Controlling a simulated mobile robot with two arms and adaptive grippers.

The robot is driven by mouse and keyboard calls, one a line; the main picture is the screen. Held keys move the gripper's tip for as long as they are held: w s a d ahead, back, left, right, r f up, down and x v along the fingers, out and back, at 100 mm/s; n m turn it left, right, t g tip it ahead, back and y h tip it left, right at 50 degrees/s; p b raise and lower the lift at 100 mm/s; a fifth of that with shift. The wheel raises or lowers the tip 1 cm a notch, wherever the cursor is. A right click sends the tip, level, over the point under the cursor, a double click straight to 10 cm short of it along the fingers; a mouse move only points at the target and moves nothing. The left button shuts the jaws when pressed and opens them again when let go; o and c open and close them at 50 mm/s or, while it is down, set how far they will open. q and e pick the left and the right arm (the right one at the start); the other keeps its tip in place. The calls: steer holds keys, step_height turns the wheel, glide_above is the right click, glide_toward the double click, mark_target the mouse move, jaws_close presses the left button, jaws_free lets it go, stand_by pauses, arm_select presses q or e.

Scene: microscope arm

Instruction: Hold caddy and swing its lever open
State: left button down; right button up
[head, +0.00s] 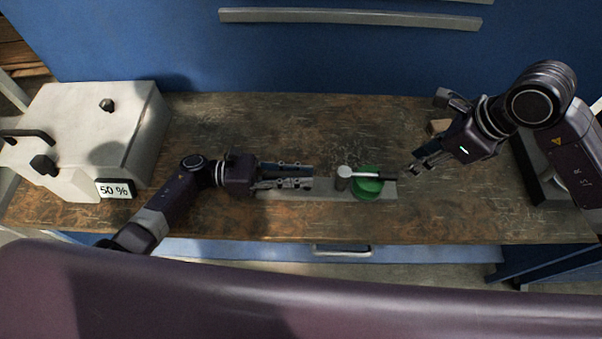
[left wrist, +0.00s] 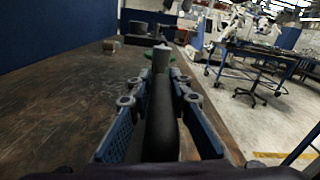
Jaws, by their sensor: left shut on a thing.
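The caddy has a flat grey base (head: 330,193) on the bench, a green round part (head: 368,190) and a metal post (head: 343,174). Its lever (head: 370,175), with a dark end, reaches right from the post over the green part. My left gripper (head: 298,178) is left of the post. In the left wrist view its fingers (left wrist: 158,105) are shut on a dark rounded handle (left wrist: 162,125), with the post (left wrist: 161,58) beyond. My right gripper (head: 420,166) is just right of the lever's end, apart from it; its finger gap is unclear.
A white box device (head: 85,125) with a "50 %" display (head: 115,190) stands at the left. A small wooden block (head: 439,127) lies behind my right gripper. The worn wooden bench (head: 290,125) is clear behind the caddy; a blue wall (head: 300,55) rises behind.

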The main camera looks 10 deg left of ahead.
steer(key=c, duration=0.8)
steer(key=w+a+r+n+g+h, duration=0.1)
steer(key=w+n, duration=0.4)
steer(key=n, duration=0.7)
steer(key=w+a+r+n+g+h, duration=0.1)
steer(key=w+n, duration=0.5)
steer(key=n, duration=0.6)
steer(key=shift+w+a+r+n+g+h, duration=0.25)
steer(key=shift+a+n+g+h, duration=0.15)
steer(key=shift+a+g+h, duration=0.75)
steer(key=shift+d+f+g+y, duration=0.1)
steer(key=shift+d+g+y, duration=0.15)
steer(key=shift+y, duration=0.2)
